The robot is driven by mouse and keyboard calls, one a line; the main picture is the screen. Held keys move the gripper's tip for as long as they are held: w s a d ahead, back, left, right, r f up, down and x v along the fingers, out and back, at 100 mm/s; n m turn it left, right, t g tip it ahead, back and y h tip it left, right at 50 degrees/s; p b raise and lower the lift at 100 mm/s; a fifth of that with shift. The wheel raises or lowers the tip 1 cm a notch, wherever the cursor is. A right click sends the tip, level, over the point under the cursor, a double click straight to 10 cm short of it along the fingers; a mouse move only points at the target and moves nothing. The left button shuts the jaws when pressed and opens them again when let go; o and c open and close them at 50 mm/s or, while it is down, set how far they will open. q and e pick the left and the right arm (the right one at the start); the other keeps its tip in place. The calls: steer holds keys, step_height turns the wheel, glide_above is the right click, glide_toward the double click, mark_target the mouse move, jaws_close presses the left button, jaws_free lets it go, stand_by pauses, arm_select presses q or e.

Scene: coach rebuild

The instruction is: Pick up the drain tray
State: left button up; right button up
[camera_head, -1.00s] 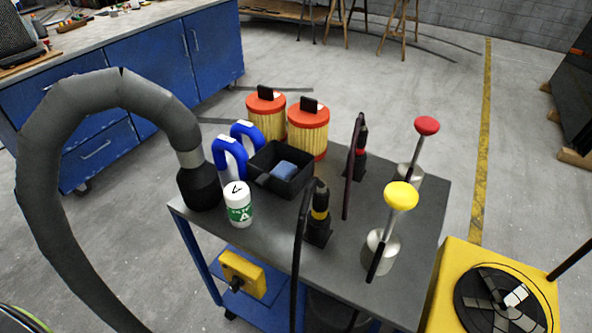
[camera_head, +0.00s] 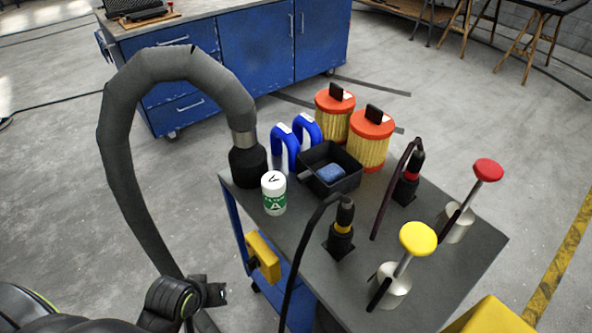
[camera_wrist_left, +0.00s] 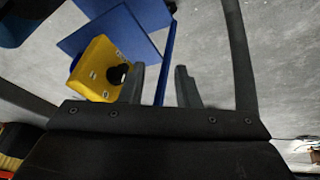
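A small square black open tray (camera_head: 345,183), which looks like the drain tray, sits upright on the grey top of a cart with a blue cloth or sponge (camera_head: 330,172) in it. My left gripper (camera_head: 214,292) is low at the left of the cart, well apart from the tray. In the left wrist view its two fingers (camera_wrist_left: 160,88) are spread with nothing between them; a blue cart post shows beyond. The tray is not in that view. My right gripper is not in view.
Around the tray stand two orange-capped filters (camera_head: 371,140), blue-handled items (camera_head: 284,146), a white-green bottle (camera_head: 274,193) and a black-nozzled hose (camera_head: 180,65). Plunger-topped cans (camera_head: 392,285) and upright black tools (camera_head: 341,235) are to its right. A yellow box (camera_wrist_left: 98,68) is on the cart's side.

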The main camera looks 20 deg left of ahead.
arm_select(q)
steer(key=w+d+r+n+t+h, duration=0.2)
steer(key=w+d+r+n, duration=0.2)
steer(key=w+n, duration=0.25)
steer(key=w+d+r+n+t+h, duration=0.2)
steer(key=w+d+r+n, duration=0.1)
steer(key=w+r+n, duration=0.3)
steer(key=n+t+h, duration=0.2)
steer(key=n+h, duration=0.3)
steer(key=n, duration=0.6)
glide_toward(345, 179)
steer(key=shift+y, duration=0.3)
steer(key=x, duration=1)
steer(key=shift+d+r, duration=0.15)
steer(key=shift+r, duration=0.05)
jaws_close()
